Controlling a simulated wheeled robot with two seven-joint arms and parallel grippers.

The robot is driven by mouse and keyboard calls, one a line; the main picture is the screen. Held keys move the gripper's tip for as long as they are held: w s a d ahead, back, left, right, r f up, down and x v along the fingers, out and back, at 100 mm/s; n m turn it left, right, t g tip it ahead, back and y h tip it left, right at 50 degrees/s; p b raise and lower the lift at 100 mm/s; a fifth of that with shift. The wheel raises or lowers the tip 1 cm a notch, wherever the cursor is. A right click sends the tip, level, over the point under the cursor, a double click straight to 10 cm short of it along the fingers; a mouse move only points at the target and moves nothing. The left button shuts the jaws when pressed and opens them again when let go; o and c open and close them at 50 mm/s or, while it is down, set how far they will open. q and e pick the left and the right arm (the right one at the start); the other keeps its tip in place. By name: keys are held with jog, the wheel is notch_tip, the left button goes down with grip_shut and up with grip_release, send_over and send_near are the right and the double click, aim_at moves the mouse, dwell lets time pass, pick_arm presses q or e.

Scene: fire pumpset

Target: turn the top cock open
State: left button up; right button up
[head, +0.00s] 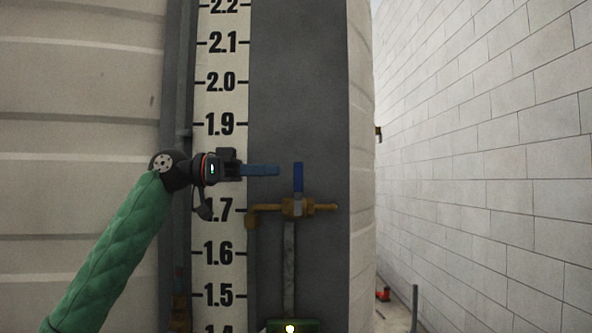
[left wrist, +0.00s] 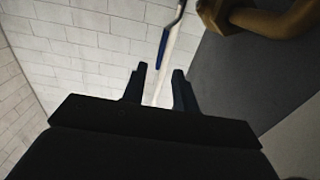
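My right gripper is not in view.
A white level scale (head: 220,100) runs vertically behind my left wrist. A narrow upright tube (head: 289,265) is below the cock, with a green part (head: 292,325) at the bottom edge. A block wall (head: 490,150) stands at the right. A small red object (head: 383,294) is low down there.

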aim_at(299, 193)
pick_arm(q)
jog(key=d, duration=0.4)
jog(key=d+p, duration=0.1)
jog(key=d, duration=0.1)
jog(key=shift+w, duration=0.25)
jog(key=shift+s+d, duration=0.35)
jog(key=shift+s, duration=0.05)
jog(key=shift+w, duration=0.2)
jog(key=c, duration=0.4)
grip_shut()
jog(key=shift+s, duration=0.1)
